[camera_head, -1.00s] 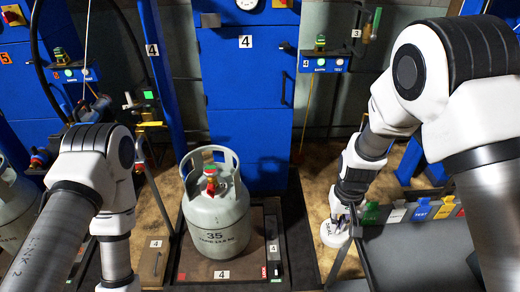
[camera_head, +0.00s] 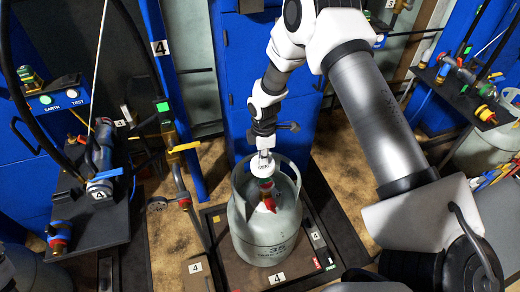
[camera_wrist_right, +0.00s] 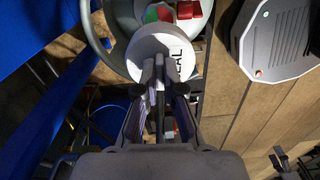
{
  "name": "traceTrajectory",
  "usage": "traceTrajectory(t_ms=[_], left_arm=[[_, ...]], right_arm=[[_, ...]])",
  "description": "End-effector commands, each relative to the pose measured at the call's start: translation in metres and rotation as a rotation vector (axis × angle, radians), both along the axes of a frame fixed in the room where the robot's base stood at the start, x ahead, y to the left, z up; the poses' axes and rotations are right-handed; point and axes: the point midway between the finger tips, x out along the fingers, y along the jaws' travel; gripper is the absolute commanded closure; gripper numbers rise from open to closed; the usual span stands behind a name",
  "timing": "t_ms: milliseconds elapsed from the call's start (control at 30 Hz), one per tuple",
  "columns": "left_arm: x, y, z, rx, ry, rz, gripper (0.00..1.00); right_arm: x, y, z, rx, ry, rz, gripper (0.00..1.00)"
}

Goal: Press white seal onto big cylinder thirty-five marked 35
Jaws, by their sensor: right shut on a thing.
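The big grey cylinder (camera_head: 262,250), marked 35, stands upright on a scale platform in the head view. Its open collar surrounds a valve with a red part (camera_head: 268,196). My right gripper (camera_head: 263,150) points down over the collar, shut on the round white seal (camera_head: 262,165). In the wrist view the fingertips (camera_wrist_right: 160,62) grip the seal (camera_wrist_right: 138,50), which carries black lettering partly hidden by the fingers. The seal overlaps the red and green valve parts (camera_wrist_right: 187,9) there; I cannot tell whether they touch. My left gripper is out of view.
The dark scale platform (camera_head: 225,270) bears number 4 labels. A blue cabinet (camera_head: 228,60) stands behind the cylinder. Left is a dark stand (camera_head: 115,215) with hoses and fittings; right is another blue station (camera_head: 450,100). Bare floor (camera_head: 345,150) lies right of the cylinder.

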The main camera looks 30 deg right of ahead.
Motion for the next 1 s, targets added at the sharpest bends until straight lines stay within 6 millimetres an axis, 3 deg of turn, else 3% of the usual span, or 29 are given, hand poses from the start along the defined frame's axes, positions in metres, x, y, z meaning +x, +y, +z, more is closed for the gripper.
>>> traceTrajectory(t_ms=[100,467,1000], left_arm=[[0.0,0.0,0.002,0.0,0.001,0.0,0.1],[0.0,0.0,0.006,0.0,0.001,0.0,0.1],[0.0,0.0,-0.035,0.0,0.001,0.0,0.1]], right_arm=[[0.0,-0.01,-0.003,-0.004,0.0,0.076,1.0],[0.0,-0.01,-0.002,-0.005,-0.001,0.078,1.0],[-0.001,-0.01,-0.063,-0.005,0.0,0.076,1.0]])
